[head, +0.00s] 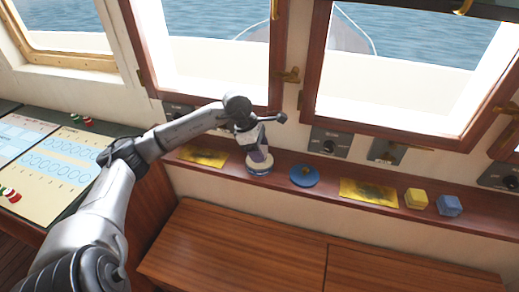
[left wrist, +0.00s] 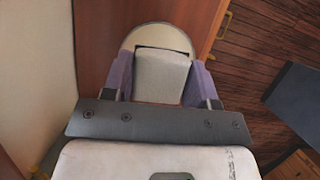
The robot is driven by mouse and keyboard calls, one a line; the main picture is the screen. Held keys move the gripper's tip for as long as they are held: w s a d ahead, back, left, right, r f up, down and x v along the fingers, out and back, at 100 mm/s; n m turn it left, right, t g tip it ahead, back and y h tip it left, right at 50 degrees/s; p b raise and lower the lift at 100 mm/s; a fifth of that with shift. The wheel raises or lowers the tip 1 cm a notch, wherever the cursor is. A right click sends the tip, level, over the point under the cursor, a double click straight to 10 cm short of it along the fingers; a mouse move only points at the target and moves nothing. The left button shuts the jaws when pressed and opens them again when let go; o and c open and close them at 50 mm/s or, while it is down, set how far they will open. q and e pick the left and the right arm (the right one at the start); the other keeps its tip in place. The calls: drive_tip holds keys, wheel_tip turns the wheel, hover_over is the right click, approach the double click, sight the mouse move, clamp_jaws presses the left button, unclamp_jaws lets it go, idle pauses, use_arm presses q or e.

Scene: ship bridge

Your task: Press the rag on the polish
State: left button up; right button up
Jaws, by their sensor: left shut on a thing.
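My left gripper (head: 258,157) points down over an open round tin (head: 259,169) on the wooden ledge. In the left wrist view its fingers (left wrist: 158,85) are shut on a pale grey-white pad, the rag (left wrist: 160,75). The pale round face of the polish (left wrist: 150,37) shows beyond and around the rag's far end. The rag's lower end is over the tin and looks very close to it; I cannot tell whether it touches. A blue round lid (head: 304,177) with a small brass knob lies on the ledge just right of the tin. My right gripper is not in view.
The narrow ledge (head: 331,178) also bears brass plates at left (head: 203,156) and right (head: 369,191), a yellow block (head: 416,198) and a blue block (head: 448,205). Windows and switch panels (head: 330,142) stand behind. A wooden bench (head: 235,245) is below, a chart console (head: 50,160) at left.

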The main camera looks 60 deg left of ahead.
sight(267, 150)
use_arm(q)
drive_tip(key=shift+f, duration=0.15)
idle(0.5)
drive_tip(key=shift+f+b, duration=0.3)
drive_tip(key=shift+b, duration=0.15)
idle(0.8)
drive_tip(key=shift+f+b, duration=0.15)
drive_tip(key=shift+b, duration=0.15)
idle(0.9)
drive_tip(key=shift+r+p, duration=0.9)
drive_tip(key=shift+r, duration=0.75)
drive_tip(key=shift+r+p, duration=1.2)
drive_tip(key=shift+r, duration=0.75)
